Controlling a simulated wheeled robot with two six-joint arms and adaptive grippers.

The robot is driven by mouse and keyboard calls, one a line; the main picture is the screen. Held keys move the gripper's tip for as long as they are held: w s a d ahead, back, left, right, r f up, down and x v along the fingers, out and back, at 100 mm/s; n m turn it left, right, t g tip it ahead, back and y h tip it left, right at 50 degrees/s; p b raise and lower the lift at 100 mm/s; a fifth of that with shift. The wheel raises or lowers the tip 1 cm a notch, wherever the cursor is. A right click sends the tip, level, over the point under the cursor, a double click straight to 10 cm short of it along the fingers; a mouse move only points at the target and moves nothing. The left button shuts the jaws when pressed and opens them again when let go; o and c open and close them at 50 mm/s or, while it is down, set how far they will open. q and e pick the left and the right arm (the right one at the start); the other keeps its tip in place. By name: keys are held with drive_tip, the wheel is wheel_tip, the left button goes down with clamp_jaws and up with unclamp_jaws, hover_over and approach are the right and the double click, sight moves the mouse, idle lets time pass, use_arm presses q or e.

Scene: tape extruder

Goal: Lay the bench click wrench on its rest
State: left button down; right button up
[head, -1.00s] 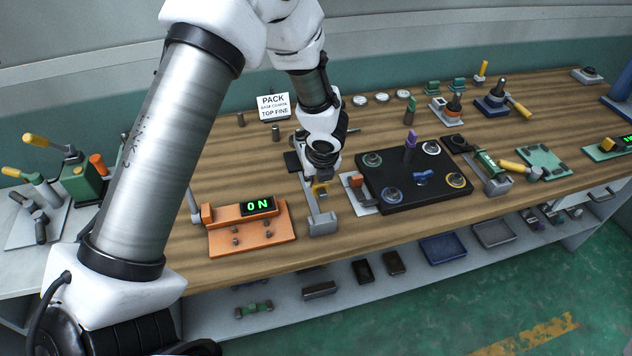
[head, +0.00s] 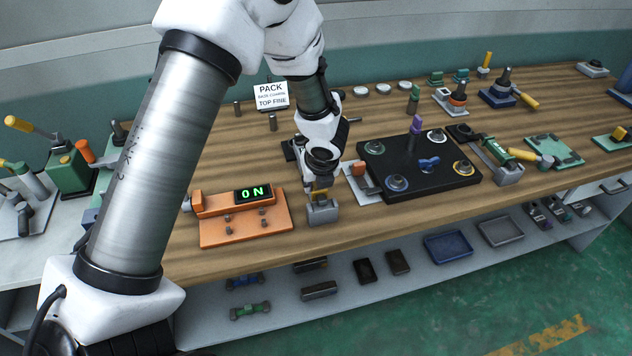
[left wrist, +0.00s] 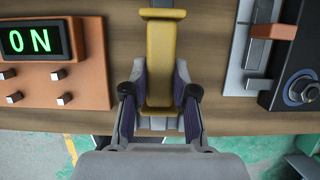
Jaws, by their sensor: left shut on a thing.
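My left gripper (head: 320,186) points down at the front middle of the bench. It is shut on a yellow handle, which I take to be the click wrench's (left wrist: 161,55); the gripper hides most of the wrench in the head view. In the left wrist view the handle runs lengthwise between the two fingers (left wrist: 160,92). A grey block (head: 322,212), seemingly the front part of the rest, stands right below the gripper. Whether the handle touches it I cannot tell. A black block (head: 289,150) shows behind the gripper. My right gripper is out of view.
An orange fixture with a lit ON display (head: 252,193) stands close on the left. A black plate with round fittings (head: 425,185) stands on the right. A similar grey fixture with a green, yellow-handled tool (head: 505,153) lies farther right. Bare wood lies behind the orange fixture.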

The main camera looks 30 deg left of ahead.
use_arm(q)
drive_tip(key=c, duration=0.8)
unclamp_jaws()
drive_tip(key=shift+s+r, duration=0.1)
drive_tip(key=shift+c, duration=0.2)
drive_tip(key=v, duration=1.2)
